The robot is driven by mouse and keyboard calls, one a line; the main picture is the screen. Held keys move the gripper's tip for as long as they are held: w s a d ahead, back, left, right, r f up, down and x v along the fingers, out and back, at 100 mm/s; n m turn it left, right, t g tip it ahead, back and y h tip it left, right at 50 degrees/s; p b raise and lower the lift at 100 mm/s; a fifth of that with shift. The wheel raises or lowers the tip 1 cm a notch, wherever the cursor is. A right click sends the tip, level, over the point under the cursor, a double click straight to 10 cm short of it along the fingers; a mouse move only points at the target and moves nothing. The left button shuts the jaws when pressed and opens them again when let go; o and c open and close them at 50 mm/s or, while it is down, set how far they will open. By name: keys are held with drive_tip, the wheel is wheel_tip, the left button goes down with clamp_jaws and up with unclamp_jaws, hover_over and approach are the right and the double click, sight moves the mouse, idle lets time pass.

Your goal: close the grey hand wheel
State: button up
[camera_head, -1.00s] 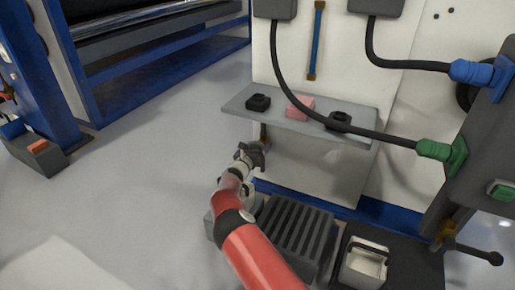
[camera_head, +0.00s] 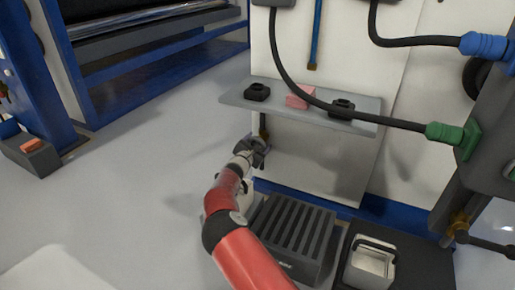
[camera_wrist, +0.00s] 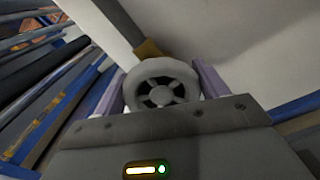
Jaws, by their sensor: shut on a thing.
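The grey hand wheel (camera_wrist: 161,96) is round and spoked, and in the wrist view it sits between the two fingers of my gripper (camera_wrist: 158,76). The fingers are shut on its rim from both sides. A brass-coloured stem (camera_wrist: 149,49) runs from behind the wheel towards the white panel. In the head view my gripper (camera_head: 258,146) is below the left part of the grey shelf, and the wheel is mostly hidden by it. How far the wheel is turned cannot be told.
The grey shelf (camera_head: 234,98) just above my gripper bears a pink block (camera_head: 299,97) and two black parts. A dark ribbed box (camera_head: 290,237) and a container with a handle (camera_head: 369,264) stand below right. The floor (camera_head: 130,190) to the left is clear.

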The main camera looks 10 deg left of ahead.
drive_tip(key=shift+m+b, duration=0.35)
drive_tip(key=shift+m, duration=0.25)
drive_tip(key=o, duration=1)
drive_tip(key=shift+c, duration=0.2)
drive_tip(key=shift+s, duration=0.1)
drive_tip(key=p+v, duration=0.1)
drive_tip(key=v, duration=0.6)
drive_tip(key=shift+s, duration=0.25)
drive_tip(key=shift+a, duration=0.1)
